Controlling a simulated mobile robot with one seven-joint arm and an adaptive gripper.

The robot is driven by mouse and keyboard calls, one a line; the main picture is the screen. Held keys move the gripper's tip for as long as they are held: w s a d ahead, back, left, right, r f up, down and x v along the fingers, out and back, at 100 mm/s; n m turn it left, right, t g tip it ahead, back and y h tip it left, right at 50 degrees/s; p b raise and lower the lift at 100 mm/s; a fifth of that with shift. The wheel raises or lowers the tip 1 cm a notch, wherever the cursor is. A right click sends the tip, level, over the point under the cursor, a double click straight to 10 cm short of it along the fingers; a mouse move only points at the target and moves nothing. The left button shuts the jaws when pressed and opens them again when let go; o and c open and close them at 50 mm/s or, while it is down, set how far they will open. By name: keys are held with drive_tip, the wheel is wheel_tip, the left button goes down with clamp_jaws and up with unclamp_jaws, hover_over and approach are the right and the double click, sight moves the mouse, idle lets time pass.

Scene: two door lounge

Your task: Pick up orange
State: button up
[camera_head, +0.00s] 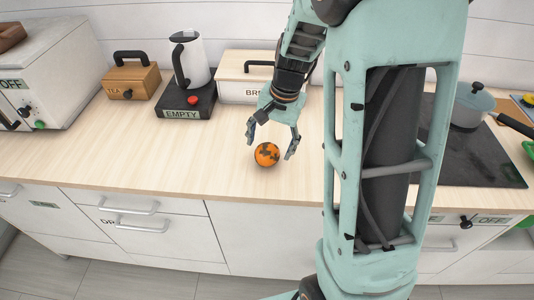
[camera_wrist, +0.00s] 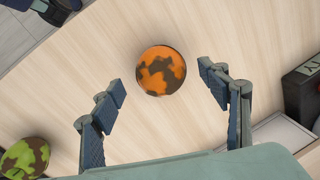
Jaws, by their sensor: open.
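The orange (camera_head: 266,154) is a round fruit with dark brown patches, resting on the light wooden counter (camera_head: 150,140) near its front edge. My gripper (camera_head: 271,143) is open and empty, its two fingers spread behind and above the orange. In the wrist view the orange (camera_wrist: 161,71) lies beyond and between the open fingertips of my gripper (camera_wrist: 160,88), touching neither as far as I can see.
A green patterned round fruit (camera_wrist: 24,158) lies on the counter. A bread box (camera_head: 238,90), a kettle (camera_head: 190,60) on its base, a tea box (camera_head: 131,82) and a white appliance (camera_head: 50,65) stand behind. A pot (camera_head: 471,105) is at right. The counter left of the orange is clear.

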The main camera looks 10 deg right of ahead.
sight(269, 148)
drive_tip(key=f, duration=0.4)
drive_tip(key=shift+w+a+f, duration=0.2)
drive_tip(key=shift+a+f, duration=0.05)
drive_tip(key=shift+a, duration=0.05)
drive_tip(key=c, duration=1.3)
drive_tip(key=shift+c, duration=0.4)
drive_tip(key=shift+r, duration=0.15)
